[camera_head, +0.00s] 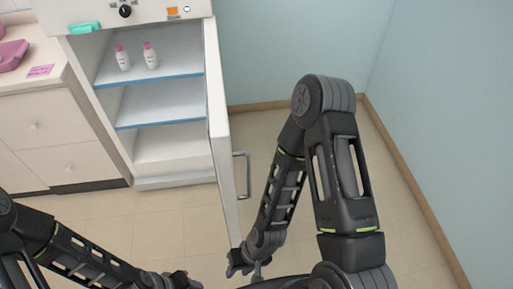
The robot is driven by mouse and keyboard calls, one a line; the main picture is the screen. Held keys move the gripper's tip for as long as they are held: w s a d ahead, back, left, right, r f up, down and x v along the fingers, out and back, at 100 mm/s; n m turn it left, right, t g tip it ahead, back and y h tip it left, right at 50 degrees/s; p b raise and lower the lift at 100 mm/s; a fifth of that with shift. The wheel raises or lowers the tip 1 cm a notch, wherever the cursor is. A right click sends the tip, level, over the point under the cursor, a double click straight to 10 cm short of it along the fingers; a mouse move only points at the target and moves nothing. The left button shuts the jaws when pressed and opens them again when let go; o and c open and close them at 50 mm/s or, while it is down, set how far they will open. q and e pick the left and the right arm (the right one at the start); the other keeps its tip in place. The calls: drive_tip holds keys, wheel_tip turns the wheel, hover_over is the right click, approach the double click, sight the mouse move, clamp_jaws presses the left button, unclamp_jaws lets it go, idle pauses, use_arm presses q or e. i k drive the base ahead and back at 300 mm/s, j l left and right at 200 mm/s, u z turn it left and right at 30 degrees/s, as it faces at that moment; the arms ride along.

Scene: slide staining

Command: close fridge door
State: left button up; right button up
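The white fridge (175,182) stands open at the upper left, with its inside and blue-edged shelves showing. Its door (217,125) is swung out toward me on the right side, seen almost edge-on. A grey bar handle (241,174) is on the door's right face. My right gripper (243,271) is low in the picture, near the door's lower front end and below the handle. I cannot tell whether it touches the door. My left gripper (189,282) is at the bottom edge, left of the door and partly cut off. The finger gaps of both are unclear.
Two white bottles with pink caps (123,58) (151,56) stand on the fridge's top shelf. A counter with drawers (45,125) is left of the fridge. Blue walls (440,130) close off the right and back. Tiled floor (175,220) is clear in front of the fridge.

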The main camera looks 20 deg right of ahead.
sight(217, 117)
drive_tip(key=i+l, duration=0.1)
drive_tip(key=l, duration=0.25)
drive_tip(key=i+l, duration=0.1)
drive_tip(key=l, duration=0.3)
drive_tip(key=i+l, duration=0.15)
drive_tip(key=l, duration=0.2)
drive_tip(key=k+l, duration=0.1)
drive_tip(key=l, duration=0.35)
drive_tip(key=k+l, duration=0.1)
drive_tip(key=l, duration=0.3)
drive_tip(key=k+l, duration=0.1)
drive_tip(key=l, duration=0.35)
drive_tip(key=k+l, duration=0.15)
drive_tip(key=l, duration=0.25)
drive_tip(key=i+l+u, duration=0.05)
